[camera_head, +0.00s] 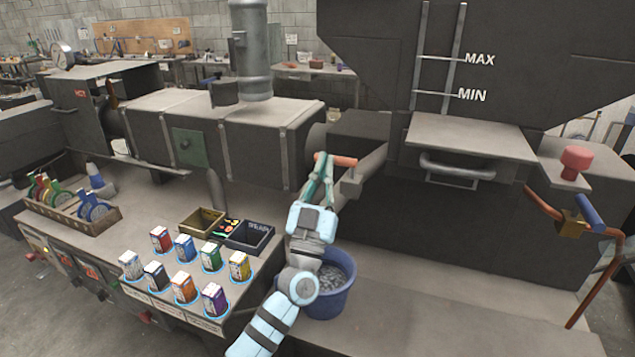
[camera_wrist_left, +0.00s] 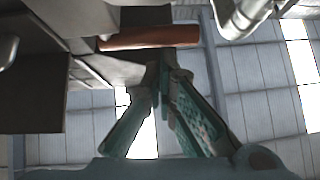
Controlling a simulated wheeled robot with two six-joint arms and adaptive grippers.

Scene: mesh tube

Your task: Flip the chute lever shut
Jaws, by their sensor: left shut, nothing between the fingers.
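The chute lever (camera_head: 340,161) has a red-orange handle that lies roughly level beside the chute (camera_head: 366,170) in the head view. In the left wrist view the red-orange handle (camera_wrist_left: 148,37) runs across just beyond my fingertips. My left gripper (camera_head: 321,162) is shut and empty. Its fingertips are at the left part of the handle in the head view; I cannot tell whether they touch it. In the left wrist view the teal fingers (camera_wrist_left: 162,72) meet at the tips just below the handle. My right gripper is not in view.
A blue bucket (camera_head: 343,297) of grey pieces stands below my left arm. Several coloured boxes (camera_head: 184,249), two small trays (camera_head: 202,221) and a rack (camera_head: 95,222) stand on the bench to the left. The hopper (camera_head: 540,40) rises at right. The bench at lower right is clear.

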